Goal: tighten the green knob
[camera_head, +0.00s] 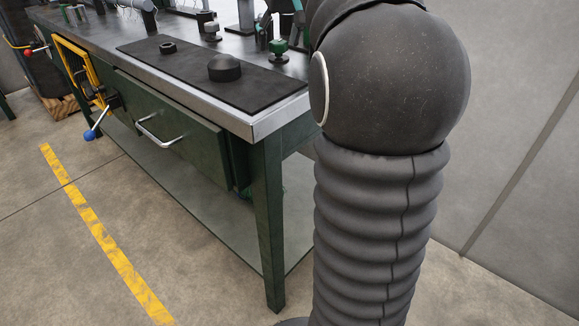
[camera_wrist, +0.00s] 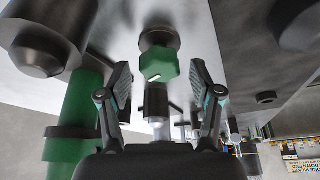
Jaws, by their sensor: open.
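The green knob (camera_wrist: 158,64) is in the upper middle of the wrist view, with a white mark on its face and a dark round base behind it. In the head view the green knob (camera_head: 278,46) stands near the right end of the workbench top. My gripper (camera_wrist: 158,78) is open, with one finger on each side of the knob in the wrist view. I see gaps between the fingers and the knob, and nothing is held. In the head view my arm covers the right side, and my gripper (camera_head: 280,22) shows only partly, above the knob.
The workbench has a black mat (camera_head: 190,70) with a dark round piece (camera_head: 224,68) and a smaller ring (camera_head: 168,47). A dark and metal post (camera_head: 209,27) stands left of the knob. A large green cylinder (camera_wrist: 76,125) is at left in the wrist view. The floor in front is clear.

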